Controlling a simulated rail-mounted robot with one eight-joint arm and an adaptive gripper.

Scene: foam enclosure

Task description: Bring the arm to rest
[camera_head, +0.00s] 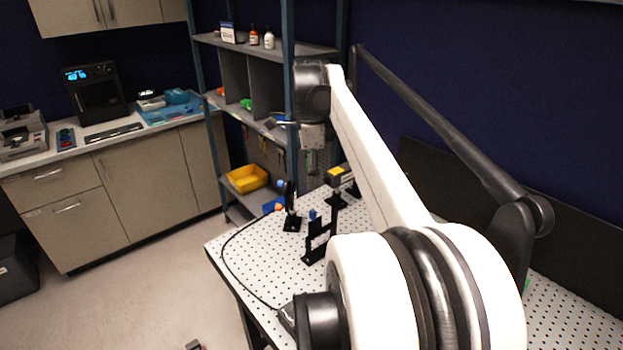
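My white and black arm (375,165) rises from the lower right, reaches to the upper middle, and bends down at a dark joint. My gripper (312,160) hangs below that joint, pointing down above the far part of the perforated table (262,262). It is small and dark against the shelf and pegboard behind it, so its fingers cannot be made out. I see nothing clearly held in it.
Black optic mounts (318,240) and a yellow-topped device (338,177) stand on the table below the arm. A blue-posted shelf (292,100) stands behind, with a yellow bin (247,178) low down.

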